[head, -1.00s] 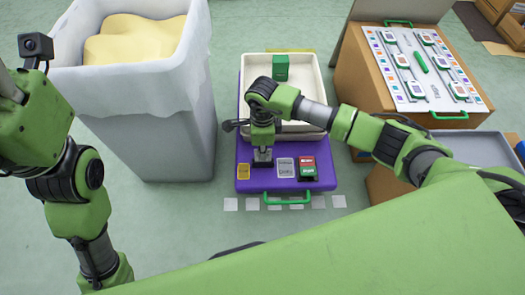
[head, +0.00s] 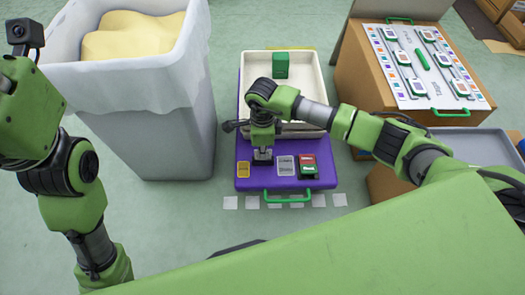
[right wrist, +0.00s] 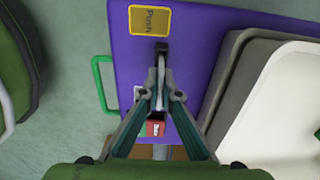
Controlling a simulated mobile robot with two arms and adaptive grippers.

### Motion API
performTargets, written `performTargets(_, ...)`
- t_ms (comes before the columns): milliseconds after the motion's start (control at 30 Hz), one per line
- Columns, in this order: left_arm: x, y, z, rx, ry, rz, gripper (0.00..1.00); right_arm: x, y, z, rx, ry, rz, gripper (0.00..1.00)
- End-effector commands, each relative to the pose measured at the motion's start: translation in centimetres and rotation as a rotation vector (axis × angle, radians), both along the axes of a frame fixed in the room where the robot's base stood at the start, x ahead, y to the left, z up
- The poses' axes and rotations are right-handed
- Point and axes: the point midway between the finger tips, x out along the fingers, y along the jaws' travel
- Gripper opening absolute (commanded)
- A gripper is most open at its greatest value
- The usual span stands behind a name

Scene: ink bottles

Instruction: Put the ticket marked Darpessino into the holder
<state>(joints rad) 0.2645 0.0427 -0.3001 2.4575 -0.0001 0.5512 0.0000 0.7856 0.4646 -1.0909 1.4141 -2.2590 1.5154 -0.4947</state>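My right gripper (head: 262,150) points down over the purple board (head: 240,150). In the right wrist view its fingers (right wrist: 160,88) are drawn together on a thin pale ticket (right wrist: 160,66), seen edge-on; its marking cannot be read. The ticket's lower edge is at a black holder (head: 262,162), which also shows just past the fingertips in the right wrist view (right wrist: 161,47). I cannot tell how deep the ticket sits. A yellow card (head: 243,169) lies left of the holder and a pale card (head: 286,165) right of it. My left gripper is out of view.
A red and green box (head: 307,164) on a black base stands at the board's right. A white tray (head: 316,75) with a green block (head: 281,65) is behind. A grey bin (head: 150,140) stands left, a cardboard box with a white panel (head: 440,72) right.

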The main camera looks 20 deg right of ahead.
Motion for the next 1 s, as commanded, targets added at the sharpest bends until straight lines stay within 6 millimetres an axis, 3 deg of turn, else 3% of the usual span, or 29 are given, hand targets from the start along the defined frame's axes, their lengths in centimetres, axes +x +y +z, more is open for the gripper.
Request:
performTargets(300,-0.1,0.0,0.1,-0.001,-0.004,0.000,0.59,0.0,0.0,0.0,0.000,0.000,0.000,0.00)
performTargets(333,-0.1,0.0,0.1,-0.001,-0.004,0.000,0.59,0.0,0.0,0.0,0.000,0.000,0.000,0.11)
performTargets(400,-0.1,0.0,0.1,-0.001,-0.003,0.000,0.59,0.0,0.0,0.0,0.000,0.000,0.000,0.24)
performTargets(767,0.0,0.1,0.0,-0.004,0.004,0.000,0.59,0.0,0.0,0.3,0.001,-0.001,0.000,0.24)
performTargets(1000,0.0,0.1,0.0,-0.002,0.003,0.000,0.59,0.2,0.0,3.9,0.002,-0.005,0.001,0.24)
